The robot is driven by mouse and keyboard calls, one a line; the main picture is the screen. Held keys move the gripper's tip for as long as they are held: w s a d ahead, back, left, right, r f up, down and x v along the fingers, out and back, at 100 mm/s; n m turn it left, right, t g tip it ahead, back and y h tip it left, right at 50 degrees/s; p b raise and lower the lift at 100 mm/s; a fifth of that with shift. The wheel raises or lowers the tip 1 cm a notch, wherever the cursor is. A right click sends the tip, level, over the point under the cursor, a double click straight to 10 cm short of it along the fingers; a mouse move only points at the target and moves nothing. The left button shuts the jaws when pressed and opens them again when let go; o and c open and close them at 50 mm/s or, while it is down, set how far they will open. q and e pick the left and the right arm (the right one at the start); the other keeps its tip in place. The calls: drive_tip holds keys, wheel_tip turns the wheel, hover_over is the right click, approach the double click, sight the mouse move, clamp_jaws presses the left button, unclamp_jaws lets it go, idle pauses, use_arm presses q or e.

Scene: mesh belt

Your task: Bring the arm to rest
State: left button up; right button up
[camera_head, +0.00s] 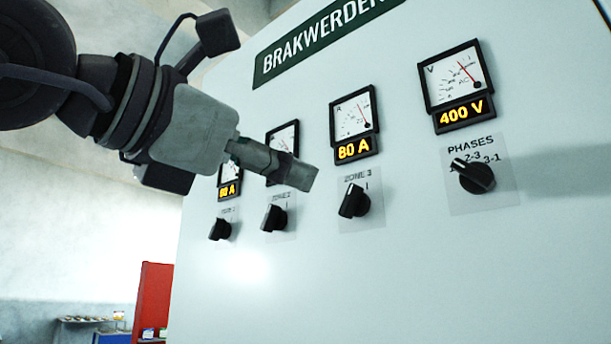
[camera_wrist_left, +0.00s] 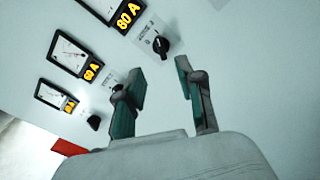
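My left gripper (camera_head: 300,175) comes in from the upper left, in front of the grey-white control cabinet (camera_head: 420,270). In the head view its fingers hide the lower part of the Zone 2 meter (camera_head: 284,136). In the left wrist view the gripper (camera_wrist_left: 160,72) has its two fingers apart, with nothing between them. The black Zone 3 knob (camera_head: 354,201) is to the right of the fingertips and the Zone 2 knob (camera_head: 274,218) is below them. Both knobs appear apart from the fingers. My right gripper is not in view.
The Zone 1 knob (camera_head: 220,230) is at the left of the panel. The Phases knob (camera_head: 473,177) sits below the 400 V display (camera_head: 464,113) at right. A red panel (camera_head: 153,300) and a low shelf (camera_head: 90,320) stand behind at lower left.

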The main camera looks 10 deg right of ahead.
use_arm(q)
drive_tip(key=shift+s+a, duration=0.2)
idle(0.5)
